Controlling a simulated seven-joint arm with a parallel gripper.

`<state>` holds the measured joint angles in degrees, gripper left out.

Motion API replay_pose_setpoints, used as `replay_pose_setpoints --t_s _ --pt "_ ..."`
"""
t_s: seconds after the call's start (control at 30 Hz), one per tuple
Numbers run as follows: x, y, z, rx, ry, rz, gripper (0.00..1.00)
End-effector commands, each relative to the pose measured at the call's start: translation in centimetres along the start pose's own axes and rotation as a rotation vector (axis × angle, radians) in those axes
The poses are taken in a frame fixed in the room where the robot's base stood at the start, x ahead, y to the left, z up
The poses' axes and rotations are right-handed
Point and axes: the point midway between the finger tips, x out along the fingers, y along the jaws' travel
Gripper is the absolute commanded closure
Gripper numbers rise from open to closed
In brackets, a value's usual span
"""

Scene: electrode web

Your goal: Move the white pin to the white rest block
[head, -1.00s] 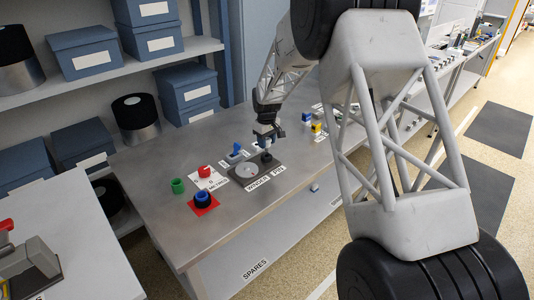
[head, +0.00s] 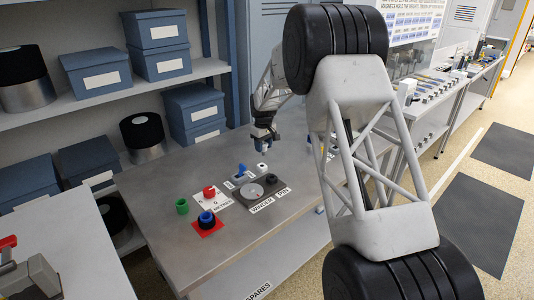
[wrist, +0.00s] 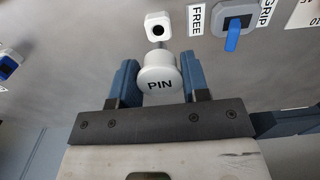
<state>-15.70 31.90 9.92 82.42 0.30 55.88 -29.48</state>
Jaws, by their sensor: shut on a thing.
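The white pin (wrist: 157,72), with PIN written on its round cap, is between the two blue fingers of my gripper (wrist: 157,82), which is shut on it. A short grey stem shows beyond the cap in the wrist view. The white rest block (wrist: 158,26), a small rounded square with a dark hole, lies just beyond the stem; I cannot tell whether they touch. In the head view my gripper (head: 263,146) is above the bench, and the rest block (head: 262,167) stands below it. The pin cannot be made out there.
A dark winder plate (head: 243,201) with a grey disc and black post (head: 271,182) is in front of the block. A blue lever (head: 241,170) stands left of the block. A red knob (head: 209,190), green cup (head: 182,206) and red mat (head: 205,231) are farther left.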

Motion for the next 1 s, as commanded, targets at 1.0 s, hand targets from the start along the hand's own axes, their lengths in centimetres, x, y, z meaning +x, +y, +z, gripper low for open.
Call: replay_pose_setpoints --t_s 1.0 --pt "0.0 0.5 -1.8 0.0 -0.001 -0.001 0.86"
